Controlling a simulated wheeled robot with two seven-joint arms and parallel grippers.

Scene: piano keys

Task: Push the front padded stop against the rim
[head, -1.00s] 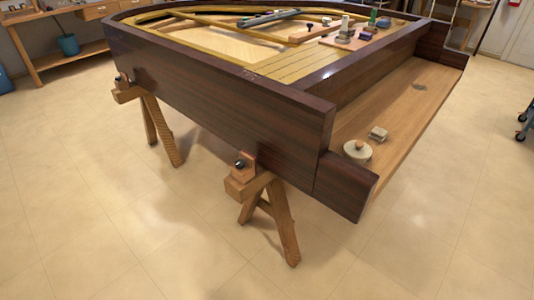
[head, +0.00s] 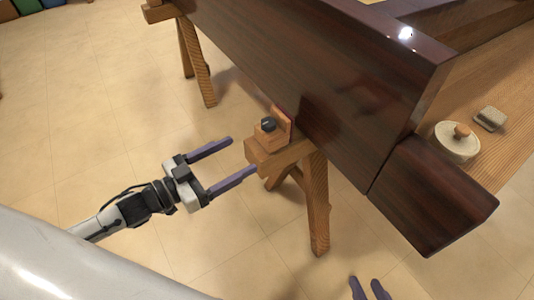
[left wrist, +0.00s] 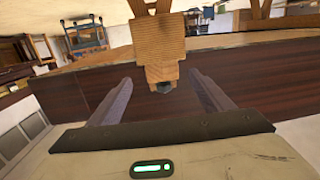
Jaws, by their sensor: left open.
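The front padded stop (head: 281,123) is a small upright wooden piece with a dark knob (head: 268,125), on the near trestle (head: 318,205). It stands beside the dark brown rim (head: 345,90); I cannot tell whether its padded face touches it. My left gripper (head: 243,154) is open and empty, its purple fingers pointing toward the trestle's end, just left of the stop. In the left wrist view the trestle's wooden end (left wrist: 158,45) and the knob (left wrist: 165,86) show between the two fingers. My right gripper (head: 367,289) shows only its purple fingertips at the bottom edge.
Another trestle (head: 197,60) supports the case farther back. A round pale pot with a wooden knob (head: 457,142) and a small grey block (head: 490,119) lie on the wooden ledge at right. The tiled floor (head: 100,110) around the left gripper is clear.

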